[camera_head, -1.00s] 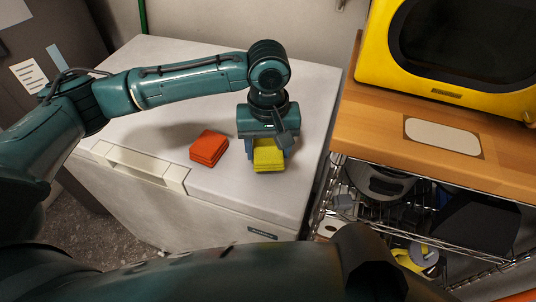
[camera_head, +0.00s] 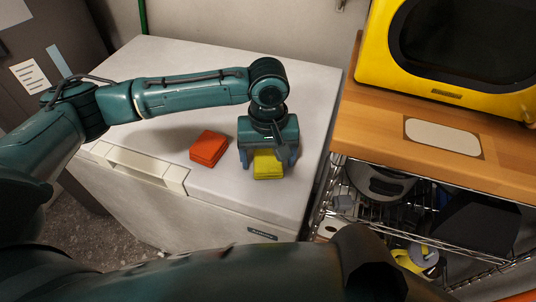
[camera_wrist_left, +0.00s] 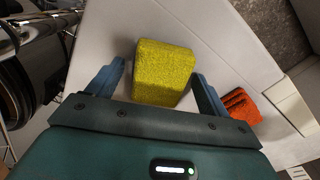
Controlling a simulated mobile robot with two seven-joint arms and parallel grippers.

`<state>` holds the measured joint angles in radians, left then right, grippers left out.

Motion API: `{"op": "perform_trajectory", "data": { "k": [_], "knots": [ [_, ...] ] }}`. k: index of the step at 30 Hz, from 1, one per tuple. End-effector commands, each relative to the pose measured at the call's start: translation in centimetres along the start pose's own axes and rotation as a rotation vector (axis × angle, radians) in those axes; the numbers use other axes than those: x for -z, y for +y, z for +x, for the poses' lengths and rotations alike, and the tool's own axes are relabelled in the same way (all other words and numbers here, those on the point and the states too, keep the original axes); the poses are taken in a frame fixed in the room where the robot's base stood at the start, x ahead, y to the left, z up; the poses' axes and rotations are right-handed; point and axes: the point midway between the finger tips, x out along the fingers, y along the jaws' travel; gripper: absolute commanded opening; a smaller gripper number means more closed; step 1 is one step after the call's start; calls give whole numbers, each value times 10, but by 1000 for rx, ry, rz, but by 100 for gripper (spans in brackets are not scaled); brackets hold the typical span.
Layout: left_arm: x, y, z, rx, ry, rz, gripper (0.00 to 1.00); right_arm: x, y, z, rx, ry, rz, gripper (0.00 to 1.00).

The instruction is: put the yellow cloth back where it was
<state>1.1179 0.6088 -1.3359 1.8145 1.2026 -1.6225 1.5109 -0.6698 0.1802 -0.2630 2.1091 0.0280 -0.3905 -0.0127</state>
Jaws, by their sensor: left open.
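The yellow cloth (camera_head: 268,165) is a folded block on the white chest lid, near the lid's front right. It also shows in the left wrist view (camera_wrist_left: 163,73). My left gripper (camera_head: 267,161) is open, with one finger on each side of the yellow cloth. In the left wrist view, gaps show between the cloth and both fingers (camera_wrist_left: 158,84). An orange-red folded cloth (camera_head: 208,148) lies on the lid to the left of the gripper, and shows at the right in the left wrist view (camera_wrist_left: 241,106). My right gripper cannot be made out.
The white chest (camera_head: 300,100) has bare lid around the cloths. A wooden counter (camera_head: 385,140) with a yellow microwave (camera_head: 375,55) and a pale mat (camera_head: 442,135) stands to the right. A wire rack (camera_head: 400,215) with appliances is below it.

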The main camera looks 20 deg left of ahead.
Motion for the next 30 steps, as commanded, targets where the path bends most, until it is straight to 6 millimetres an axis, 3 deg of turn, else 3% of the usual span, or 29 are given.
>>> {"op": "perform_trajectory", "data": {
  "k": [5, 15, 21, 30],
  "knots": [
    [0, 1, -12, -2, 1, 0, 79, -1, 0, 0, 0, -1, -1, 36],
    [0, 1, -82, -3, 2, 1, 79, 1, 1, -2, -2, -6, -2, 36],
    [0, 1, -113, -2, 2, 1, 79, 0, 3, -2, -6, -9, -2, 36],
    [0, 0, -123, 0, -1, 0, 79, 0, 3, -1, -9, -11, 2, 36]
  ]
}}
